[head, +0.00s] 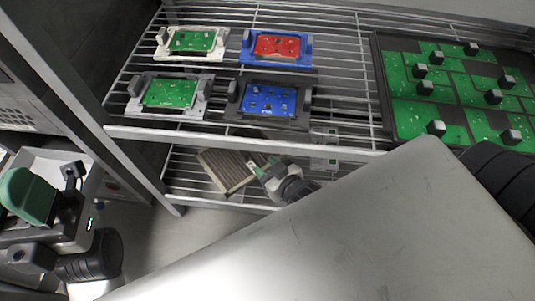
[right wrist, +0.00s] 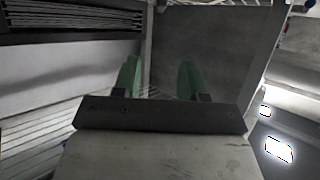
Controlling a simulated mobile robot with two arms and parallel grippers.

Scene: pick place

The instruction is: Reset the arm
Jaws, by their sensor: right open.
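My right gripper (head: 262,166) shows in the head view below the front edge of the upper wire shelf, partly hidden by my large grey arm link. In the right wrist view its two green fingers (right wrist: 159,80) stand apart with nothing between them. My left gripper (head: 28,195) is at the left edge of the head view; one broad green finger shows, and its opening cannot be made out.
The wire shelf (head: 215,135) holds green boards (head: 192,40) (head: 170,93), a red board (head: 277,44) and a blue board (head: 267,99) in fixtures. A dark tray (head: 385,75) of green boards stands right. A brown ribbed piece (head: 226,170) lies on the lower shelf.

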